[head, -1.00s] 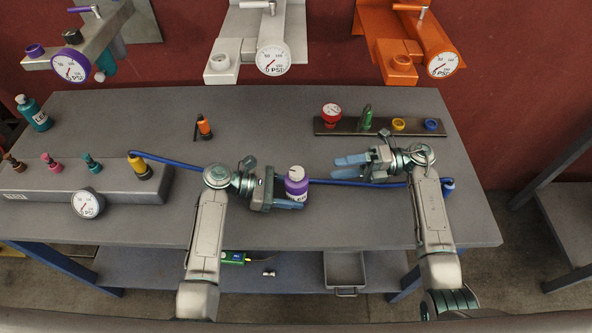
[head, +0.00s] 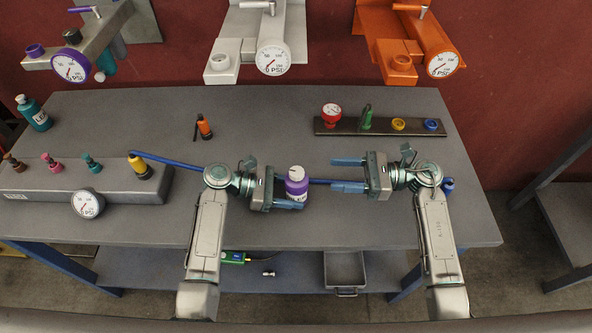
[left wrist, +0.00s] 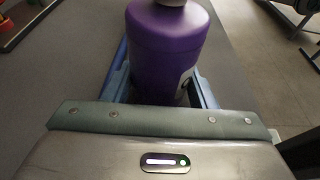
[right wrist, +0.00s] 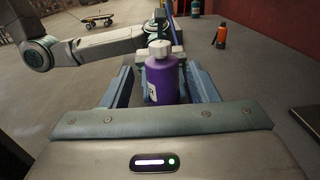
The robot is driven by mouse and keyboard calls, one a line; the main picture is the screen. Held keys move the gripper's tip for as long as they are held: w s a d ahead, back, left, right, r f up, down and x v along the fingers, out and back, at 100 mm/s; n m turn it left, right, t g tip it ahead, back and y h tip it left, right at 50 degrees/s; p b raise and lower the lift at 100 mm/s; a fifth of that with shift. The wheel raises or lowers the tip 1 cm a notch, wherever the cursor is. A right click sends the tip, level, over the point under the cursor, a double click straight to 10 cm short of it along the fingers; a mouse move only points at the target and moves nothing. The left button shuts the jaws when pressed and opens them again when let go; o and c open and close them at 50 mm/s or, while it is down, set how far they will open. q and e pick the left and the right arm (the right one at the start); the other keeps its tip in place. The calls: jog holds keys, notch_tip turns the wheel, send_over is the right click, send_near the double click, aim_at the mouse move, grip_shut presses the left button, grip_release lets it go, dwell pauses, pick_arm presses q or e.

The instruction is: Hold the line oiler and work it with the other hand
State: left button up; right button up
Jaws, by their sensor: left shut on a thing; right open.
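The line oiler is a purple bottle (head: 297,183) with a pale cap, upright over the bench in the head view. My left gripper (head: 288,190) is shut on its body from the left. In the left wrist view the purple body (left wrist: 165,45) sits between the fingers. My right gripper (head: 335,174) is open and empty, to the right of the bottle, with its fingers pointing at it. In the right wrist view the bottle with its pale cap (right wrist: 160,50) is ahead, framed between the open fingers; a gap to them shows in the head view.
A blue hose (head: 175,161) runs from a yellow fitting (head: 141,168) on the grey manifold (head: 50,182) and passes behind the bottle. A dark rack (head: 345,129) with several coloured parts stands at the back right. An orange bottle (head: 204,127) stands at the back. The bench front is clear.

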aim_at(304, 172)
jog(key=a, duration=1.1)
jog(key=shift+w, duration=0.25)
jog(key=shift+c, duration=0.2)
jog(key=c, duration=1)
